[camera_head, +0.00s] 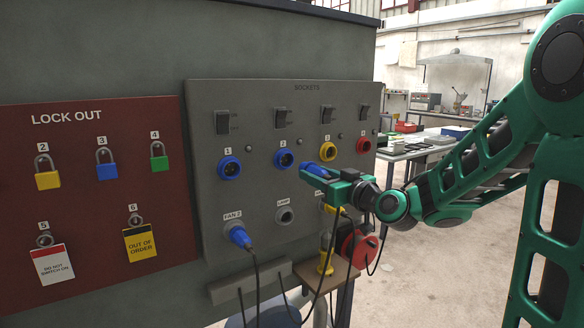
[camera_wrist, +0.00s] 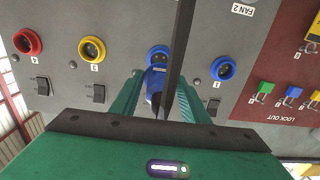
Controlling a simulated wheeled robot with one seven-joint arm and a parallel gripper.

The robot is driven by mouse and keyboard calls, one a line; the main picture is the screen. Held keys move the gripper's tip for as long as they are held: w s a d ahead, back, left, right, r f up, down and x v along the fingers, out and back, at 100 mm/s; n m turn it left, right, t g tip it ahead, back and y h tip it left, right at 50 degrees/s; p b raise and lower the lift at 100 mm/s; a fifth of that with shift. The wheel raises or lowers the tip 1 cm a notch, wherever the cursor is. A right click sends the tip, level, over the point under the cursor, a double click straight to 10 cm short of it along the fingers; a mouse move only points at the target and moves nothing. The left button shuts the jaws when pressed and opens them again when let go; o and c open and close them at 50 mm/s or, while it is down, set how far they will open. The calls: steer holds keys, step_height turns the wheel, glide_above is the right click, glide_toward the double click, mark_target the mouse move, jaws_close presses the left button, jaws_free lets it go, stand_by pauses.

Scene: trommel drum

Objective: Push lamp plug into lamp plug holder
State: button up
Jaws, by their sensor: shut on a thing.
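My gripper (camera_head: 326,180) is shut on a blue plug (camera_head: 317,170), which I take to be the lamp plug. It holds the plug in the air in front of the sockets panel, right of blue socket 2. The plug also shows between the fingers in the wrist view (camera_wrist: 155,77), where it overlaps blue socket 2 (camera_wrist: 158,55); the gap between them cannot be told there. A dark cable runs from the plug across the wrist view. The lamp plug holder (camera_head: 284,215) is an empty grey ring under a small label, below socket 2, lower left of my gripper.
The panel has blue socket 1 (camera_head: 230,168), yellow socket 3 (camera_head: 327,145) and red socket 4 (camera_head: 363,145), with switches above. A blue plug (camera_head: 239,236) sits in the FAN 2 holder. Cables hang below. A red lockout board (camera_head: 90,200) with padlocks stands left.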

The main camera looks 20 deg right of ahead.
steer(key=w+f, duration=0.2)
steer(key=f, duration=0.8)
steer(key=w+a+f, duration=0.1)
steer(key=w+f, duration=0.1)
steer(key=f, duration=0.8)
steer(key=shift+a, duration=0.15)
steer(key=shift+w, duration=0.15)
steer(key=shift+x, duration=2.8)
steer(key=shift+w+a, duration=0.15)
steer(key=shift+w, duration=0.15)
steer(key=o, duration=1.5)
steer(key=shift+c, duration=0.2)
